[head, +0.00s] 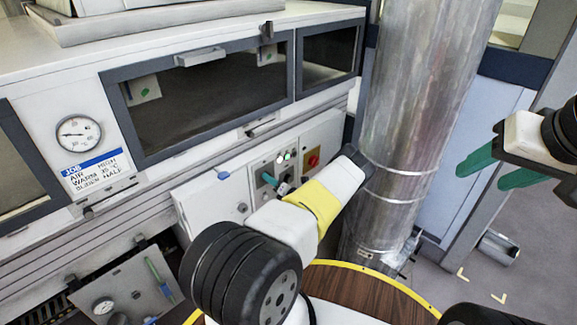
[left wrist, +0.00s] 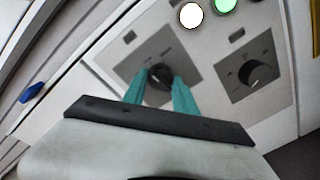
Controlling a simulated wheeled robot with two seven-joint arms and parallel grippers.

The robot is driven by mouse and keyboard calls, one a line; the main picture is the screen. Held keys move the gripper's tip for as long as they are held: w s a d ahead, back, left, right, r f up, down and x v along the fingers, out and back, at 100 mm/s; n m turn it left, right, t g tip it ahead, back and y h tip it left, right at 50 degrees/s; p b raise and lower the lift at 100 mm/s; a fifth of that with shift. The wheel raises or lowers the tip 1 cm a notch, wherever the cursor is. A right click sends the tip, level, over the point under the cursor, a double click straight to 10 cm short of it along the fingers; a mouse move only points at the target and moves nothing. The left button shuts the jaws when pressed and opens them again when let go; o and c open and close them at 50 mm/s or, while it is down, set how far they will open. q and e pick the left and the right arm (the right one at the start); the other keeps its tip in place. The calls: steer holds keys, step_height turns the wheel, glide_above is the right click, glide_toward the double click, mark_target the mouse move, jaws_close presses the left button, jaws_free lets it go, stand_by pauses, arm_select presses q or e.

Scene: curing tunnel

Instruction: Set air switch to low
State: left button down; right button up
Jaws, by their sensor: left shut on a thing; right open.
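The control panel (head: 223,187) is on the front of the white machine. In the left wrist view, a black rotary knob (left wrist: 159,75) sits on a grey plate, between the teal fingers of my left gripper (left wrist: 159,88). The gripper is shut on this knob; in the head view my left gripper (head: 275,184) is at the panel. A second black knob (left wrist: 252,73) is on another plate to the right. The plate lettering is too small to read, so I cannot tell which is the air switch. My right gripper (head: 498,167) is open and empty at the right.
White and green lamps (left wrist: 191,14) are above the knobs. A red switch (head: 313,159) is at the panel's right. A metal duct (head: 420,90) stands right of the panel.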

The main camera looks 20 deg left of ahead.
arm_select(q)
steer(key=shift+m, duration=0.5)
steer(key=c, duration=1)
jaws_free()
steer(key=v, duration=0.7)
steer(key=shift+s+d, duration=0.2)
steer(key=shift+d, duration=0.15)
